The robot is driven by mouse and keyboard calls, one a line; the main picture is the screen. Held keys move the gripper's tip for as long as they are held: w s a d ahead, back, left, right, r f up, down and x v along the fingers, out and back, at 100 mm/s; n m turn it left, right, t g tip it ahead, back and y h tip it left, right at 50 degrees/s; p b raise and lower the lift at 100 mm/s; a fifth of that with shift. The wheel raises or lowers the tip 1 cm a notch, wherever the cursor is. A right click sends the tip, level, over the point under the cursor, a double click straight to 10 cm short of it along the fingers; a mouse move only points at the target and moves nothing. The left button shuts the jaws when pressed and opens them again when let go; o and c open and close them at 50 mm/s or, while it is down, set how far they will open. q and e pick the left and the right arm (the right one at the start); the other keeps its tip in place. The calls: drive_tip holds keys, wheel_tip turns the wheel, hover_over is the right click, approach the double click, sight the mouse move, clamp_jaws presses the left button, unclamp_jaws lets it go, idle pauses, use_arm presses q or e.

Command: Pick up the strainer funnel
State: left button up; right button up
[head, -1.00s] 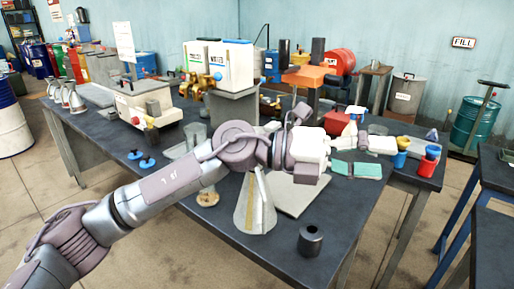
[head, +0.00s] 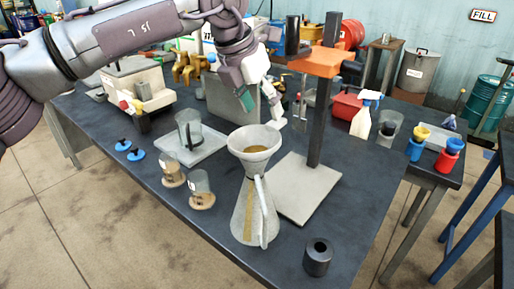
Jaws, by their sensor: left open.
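A grey funnel (head: 254,145) with a wide round mouth and a brownish inside sits in the top of a clear conical vessel (head: 242,212); it looks like the strainer funnel. The vessel stands upright on the dark bench, with a pale handle down its right side. My left gripper (head: 261,105) comes in from the upper left. It is open and empty, pointing down, and shows just above and behind the funnel in the picture, apart from it. My right gripper is not in view.
A stand with an orange top (head: 328,60) and grey base plate (head: 307,190) is right of the funnel. A black cylinder (head: 318,257) stands at the front. Small glass jars (head: 201,188), a glass beaker (head: 189,130) and blue knobs (head: 137,154) lie left.

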sight(270, 126)
use_arm(q)
drive_tip(key=shift+w+d+f, duration=0.25)
drive_tip(key=shift+w+f, duration=0.55)
drive_tip(key=shift+f, duration=0.3)
drive_tip(key=shift+p+x, duration=0.95)
drive_tip(key=shift+x, duration=0.1)
drive_tip(key=x, duration=0.3)
drive_tip(key=shift+d+f+p, duration=0.1)
drive_tip(key=shift+p, duration=0.2)
drive_tip(key=shift+s, duration=0.1)
drive_tip(key=c, duration=0.7)
clamp_jaws()
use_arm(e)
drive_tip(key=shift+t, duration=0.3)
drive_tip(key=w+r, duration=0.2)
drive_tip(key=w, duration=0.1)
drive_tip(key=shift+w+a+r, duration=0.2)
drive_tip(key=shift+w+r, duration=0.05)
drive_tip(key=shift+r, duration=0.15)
